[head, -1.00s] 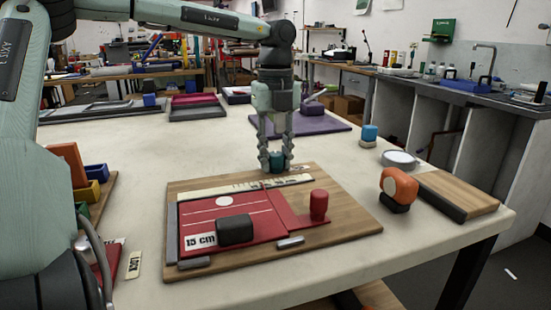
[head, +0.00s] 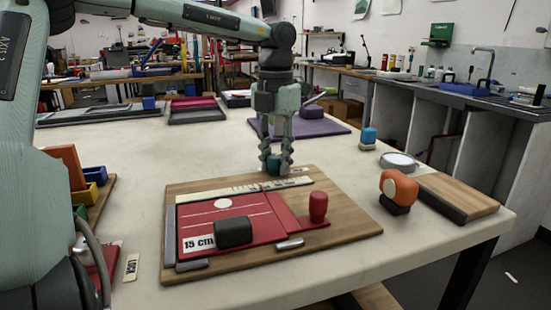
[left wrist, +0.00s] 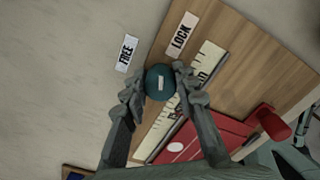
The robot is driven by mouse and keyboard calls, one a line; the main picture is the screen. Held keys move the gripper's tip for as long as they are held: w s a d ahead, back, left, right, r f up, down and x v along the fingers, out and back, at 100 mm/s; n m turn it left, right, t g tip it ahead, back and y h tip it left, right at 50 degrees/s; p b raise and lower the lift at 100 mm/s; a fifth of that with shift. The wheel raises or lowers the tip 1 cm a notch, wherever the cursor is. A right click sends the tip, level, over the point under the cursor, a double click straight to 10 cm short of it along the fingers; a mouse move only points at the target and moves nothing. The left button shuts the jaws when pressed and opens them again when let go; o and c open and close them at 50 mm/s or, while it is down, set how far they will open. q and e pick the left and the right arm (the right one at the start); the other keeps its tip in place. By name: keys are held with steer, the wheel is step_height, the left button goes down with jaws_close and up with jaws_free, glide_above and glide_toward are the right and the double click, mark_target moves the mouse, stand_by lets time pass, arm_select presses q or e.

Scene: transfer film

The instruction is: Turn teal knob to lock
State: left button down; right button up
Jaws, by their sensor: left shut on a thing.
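The teal knob (left wrist: 160,82) stands at the far edge of the wooden board (head: 345,225), beside a ruler strip (head: 225,189). My left gripper (head: 276,165) points straight down and is shut around the knob, which also shows between its fingers in the head view (head: 274,164). In the left wrist view, a finger touches each side of the knob, and a pale mark on its top is visible. The LOCK label (left wrist: 180,36) lies on the board to the knob's upper right. The FREE label (left wrist: 126,53) is to its upper left. My right gripper is not in view.
The board carries a red plate with a black block (head: 233,231), a red knob (head: 318,206) and a 15 cm label. An orange-topped piece (head: 398,187) and a wooden block (head: 455,194) stand to the right. A purple mat (head: 310,129) lies behind.

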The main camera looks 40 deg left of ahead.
mark_target(276, 156)
arm_select(q)
steer(key=shift+m, duration=2.2)
steer(key=c, duration=1.2)
jaws_free()
step_height(276, 156, up, 12)
steer(key=shift+r, duration=0.1)
steer(key=shift+d, duration=0.1)
